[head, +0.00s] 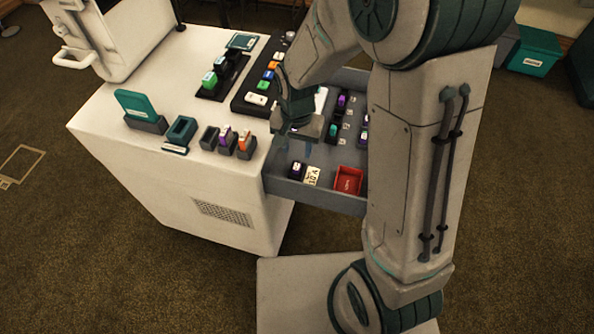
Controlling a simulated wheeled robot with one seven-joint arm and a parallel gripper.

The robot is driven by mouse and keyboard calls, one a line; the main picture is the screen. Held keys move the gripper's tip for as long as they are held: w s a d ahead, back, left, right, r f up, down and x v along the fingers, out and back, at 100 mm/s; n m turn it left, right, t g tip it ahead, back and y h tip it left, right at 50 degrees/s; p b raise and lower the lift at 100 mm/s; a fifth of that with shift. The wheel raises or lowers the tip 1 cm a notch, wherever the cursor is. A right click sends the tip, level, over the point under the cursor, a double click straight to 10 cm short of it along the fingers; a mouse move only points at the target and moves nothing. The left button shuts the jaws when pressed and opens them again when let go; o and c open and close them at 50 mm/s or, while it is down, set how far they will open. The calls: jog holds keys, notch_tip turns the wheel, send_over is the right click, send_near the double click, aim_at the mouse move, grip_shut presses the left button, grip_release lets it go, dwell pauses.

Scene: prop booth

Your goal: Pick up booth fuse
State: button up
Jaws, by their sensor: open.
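An open grey drawer (334,198) sticks out of the white booth cabinet (180,185). In its front part lies a small dark block with a purple and white marking (297,171), next to a pale label reading "10 A" (313,176). Several small dark blocks with purple or teal parts (342,101) stand further back in the drawer. I cannot tell for sure which piece is the booth fuse. My gripper (295,142) points down over the drawer's left side, behind the marked block, open. My arm hides the drawer's right side. Nothing shows clearly between the fingers.
A red open box (348,180) sits in the drawer's front. On the cabinet top stand a teal card in a holder (138,108), small holders with purple and orange pieces (244,143), and a black panel with coloured buttons (264,80) close to my gripper.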

aim_at(297, 166)
jog(key=shift+f+b, duration=0.5)
jog(key=shift+f, duration=3.1)
grip_shut()
